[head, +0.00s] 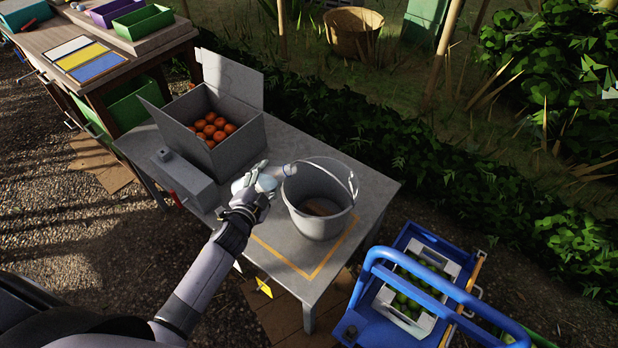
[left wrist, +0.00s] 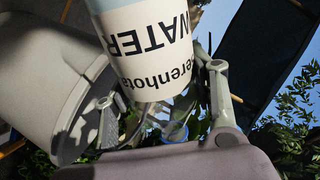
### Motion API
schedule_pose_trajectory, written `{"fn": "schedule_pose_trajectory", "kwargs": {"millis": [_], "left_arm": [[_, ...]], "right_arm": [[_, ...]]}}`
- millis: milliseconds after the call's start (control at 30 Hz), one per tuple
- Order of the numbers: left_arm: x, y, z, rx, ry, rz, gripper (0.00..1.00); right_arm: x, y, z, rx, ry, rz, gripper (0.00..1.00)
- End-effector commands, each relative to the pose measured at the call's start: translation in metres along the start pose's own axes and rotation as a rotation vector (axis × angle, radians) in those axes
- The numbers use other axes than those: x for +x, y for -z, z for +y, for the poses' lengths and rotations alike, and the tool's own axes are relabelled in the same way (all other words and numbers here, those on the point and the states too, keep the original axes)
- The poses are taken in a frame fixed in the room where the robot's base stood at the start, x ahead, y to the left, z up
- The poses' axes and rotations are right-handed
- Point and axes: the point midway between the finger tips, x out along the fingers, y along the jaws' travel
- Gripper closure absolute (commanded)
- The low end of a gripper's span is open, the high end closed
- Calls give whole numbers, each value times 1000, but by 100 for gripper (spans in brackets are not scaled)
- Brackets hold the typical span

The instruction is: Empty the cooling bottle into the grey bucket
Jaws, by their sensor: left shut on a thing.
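The grey bucket (head: 316,205) stands upright on the grey table, its wire handle raised. The cooling bottle (head: 267,183) is pale and small in the head view, just left of the bucket's rim. In the left wrist view the bottle (left wrist: 145,45) fills the upper middle, pale blue and white, with upside-down dark print reading "WATER". My left gripper (head: 255,181) is shut on the bottle, with its fingers on either side. The bucket also shows at the left of the left wrist view (left wrist: 35,80). My right gripper is out of view.
A grey open box (head: 240,148) of oranges stands behind my left gripper on the table (head: 372,187). A grey case (head: 183,180) lies left of the gripper. An orange outline (head: 322,264) marks the table around the bucket. A blue cart (head: 372,323) with green fruit stands at right.

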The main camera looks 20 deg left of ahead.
Motion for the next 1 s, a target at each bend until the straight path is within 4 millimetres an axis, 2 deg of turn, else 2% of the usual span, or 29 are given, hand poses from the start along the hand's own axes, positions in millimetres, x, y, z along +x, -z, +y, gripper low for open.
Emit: {"fn": "schedule_pose_trajectory", "kwargs": {"millis": [1000], "left_arm": [[-3,5,-14,135,3,-32,86]], "right_arm": [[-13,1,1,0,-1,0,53]]}}
